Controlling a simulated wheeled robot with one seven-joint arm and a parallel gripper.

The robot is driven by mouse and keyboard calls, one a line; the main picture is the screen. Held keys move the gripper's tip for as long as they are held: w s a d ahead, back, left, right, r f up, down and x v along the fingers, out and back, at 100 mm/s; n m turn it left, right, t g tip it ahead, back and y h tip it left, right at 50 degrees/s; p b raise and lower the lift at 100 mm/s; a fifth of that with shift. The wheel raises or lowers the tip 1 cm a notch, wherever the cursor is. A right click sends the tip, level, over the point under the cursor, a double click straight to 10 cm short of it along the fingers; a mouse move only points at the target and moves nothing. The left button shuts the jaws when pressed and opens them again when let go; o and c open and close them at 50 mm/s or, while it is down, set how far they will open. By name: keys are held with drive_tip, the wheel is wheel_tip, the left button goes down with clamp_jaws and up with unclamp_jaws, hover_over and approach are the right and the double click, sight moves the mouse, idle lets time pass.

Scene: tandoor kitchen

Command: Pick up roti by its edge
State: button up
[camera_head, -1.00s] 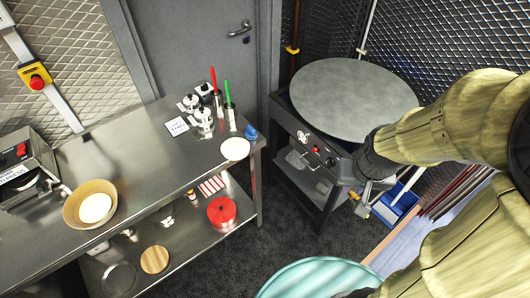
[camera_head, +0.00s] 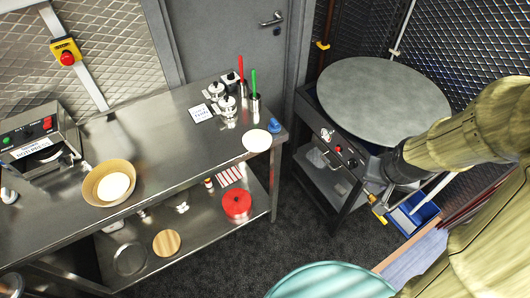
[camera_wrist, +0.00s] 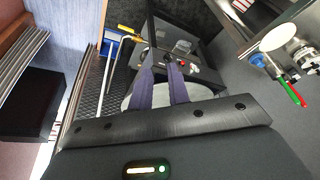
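A flat, pale round roti (camera_head: 257,141) lies on the steel counter near its right end, close to the edge. It also shows in the wrist view as a white disc (camera_wrist: 277,38) at the upper right. A second pale disc (camera_head: 113,186) lies in a tan bowl (camera_head: 88,186) on the left of the counter. My gripper (camera_wrist: 159,68) shows two dark purple fingers with a gap and nothing between them. It is well away from the roti, beside the griddle stand. In the head view the fingers are hard to make out.
A large round griddle (camera_head: 385,98) stands right of the counter. A blue knob-shaped item (camera_head: 274,126) sits just beside the roti. Metal pots (camera_head: 227,105) and red- and green-handled tools (camera_head: 254,82) stand behind it. A press (camera_head: 40,140) is at far left.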

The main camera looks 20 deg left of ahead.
drive_tip(key=w+a+f+t+y+b, duration=0.2)
drive_tip(key=w+a+f+b, duration=0.1)
drive_tip(key=w+a+f, duration=0.3)
drive_tip(key=w+a+f+t+y+b, duration=0.1)
drive_tip(key=w+a+f+y+b, duration=0.15)
drive_tip(key=w+a+f, duration=0.5)
drive_tip(key=s+a+f+m+t+y+b, duration=0.3)
drive_tip(key=a+f+m+y+b, duration=0.4)
drive_tip(key=a, duration=0.6)
wheel_tip(320, 180, down, 3)
drive_tip(key=shift+a+f+m+t+y+b, duration=0.15)
drive_tip(key=shift+m+t+y+b, duration=0.3)
drive_tip(key=shift+t+y, duration=0.5)
drive_tip(key=shift+w+a, duration=0.1)
drive_tip(key=shift+w, duration=0.05)
approach(257, 140)
drive_tip(key=w, duration=0.1)
drive_tip(key=x, duration=0.2)
drive_tip(key=shift+a+b, duration=0.4)
drive_tip(key=shift+a, duration=0.05)
